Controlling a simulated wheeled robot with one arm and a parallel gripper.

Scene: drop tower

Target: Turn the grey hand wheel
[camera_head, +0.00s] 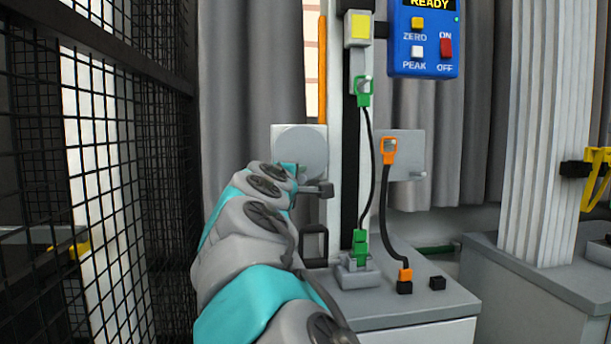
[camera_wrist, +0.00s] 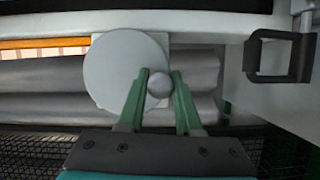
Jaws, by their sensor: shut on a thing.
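The grey hand wheel (camera_head: 293,152) is a round disc on a pale square plate on the left side of the tower, partly hidden behind my arm in the head view. In the wrist view the wheel (camera_wrist: 112,75) faces the camera, with a round grey knob (camera_wrist: 159,85) near its right edge. My gripper (camera_wrist: 159,88) has its two green fingers on either side of this knob and is shut on it.
A dark bracket handle (camera_head: 314,243) juts out below the wheel. A black mesh fence (camera_head: 95,150) stands close on the left. A blue READY panel (camera_head: 424,40), a green-plugged cable (camera_head: 367,160) and an orange-plugged cable (camera_head: 383,210) are to the right.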

